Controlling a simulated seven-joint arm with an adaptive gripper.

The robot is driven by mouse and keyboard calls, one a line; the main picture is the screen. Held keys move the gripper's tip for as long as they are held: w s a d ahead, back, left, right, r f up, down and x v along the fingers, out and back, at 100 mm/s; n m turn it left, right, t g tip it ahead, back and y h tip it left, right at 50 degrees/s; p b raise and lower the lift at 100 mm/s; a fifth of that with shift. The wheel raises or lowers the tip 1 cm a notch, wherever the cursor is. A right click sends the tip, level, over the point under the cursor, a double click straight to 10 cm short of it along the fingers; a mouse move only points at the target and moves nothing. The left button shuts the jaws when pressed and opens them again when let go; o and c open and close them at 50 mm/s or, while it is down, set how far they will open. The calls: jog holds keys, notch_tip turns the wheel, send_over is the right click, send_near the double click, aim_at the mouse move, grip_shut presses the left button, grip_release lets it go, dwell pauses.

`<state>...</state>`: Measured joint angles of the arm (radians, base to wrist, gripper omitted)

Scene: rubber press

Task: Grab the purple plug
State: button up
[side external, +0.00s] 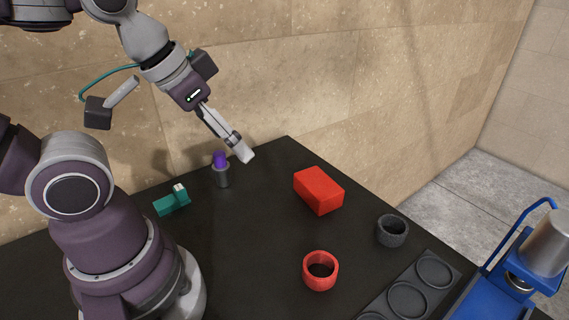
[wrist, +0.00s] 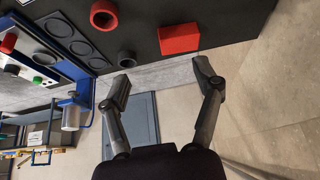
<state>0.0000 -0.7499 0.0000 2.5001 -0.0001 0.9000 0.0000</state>
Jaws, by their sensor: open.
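The purple plug (side external: 219,158) stands upright in the side external view, its lower part in or on a dark grey cylinder (side external: 222,178) near the back of the black table. My gripper (side external: 244,152) is in the air to the right of the plug and apart from it, tilted down to the right. In the wrist view my gripper (wrist: 161,80) shows its two fingers wide apart with nothing between them. The plug does not show in the wrist view.
A teal block (side external: 172,201) lies left of the plug. A red box (side external: 319,190), a red ring (side external: 320,270) and a dark ring (side external: 392,231) are on the black table (side external: 260,240). A grey plate with round recesses (side external: 452,270) and a blue press (side external: 520,262) are at right.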

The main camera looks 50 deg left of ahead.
jog(key=n+g, duration=0.5)
jog(key=n, duration=1.1)
send_over(222, 169)
jog(key=w+d, duration=0.1)
jog(key=d, duration=0.1)
notch_tip(222, 169, down, 6)
jog(key=a+f+n, duration=0.3)
jog(key=f, duration=0.1)
jog(key=shift+s+a+g, duration=0.25)
jog(key=shift+a+g, duration=0.05)
jog(key=shift+a, duration=0.05)
notch_tip(222, 169, down, 9)
jog(key=shift+d+f, duration=0.1)
jog(key=shift+f, duration=0.1)
jog(key=c, duration=1.1)
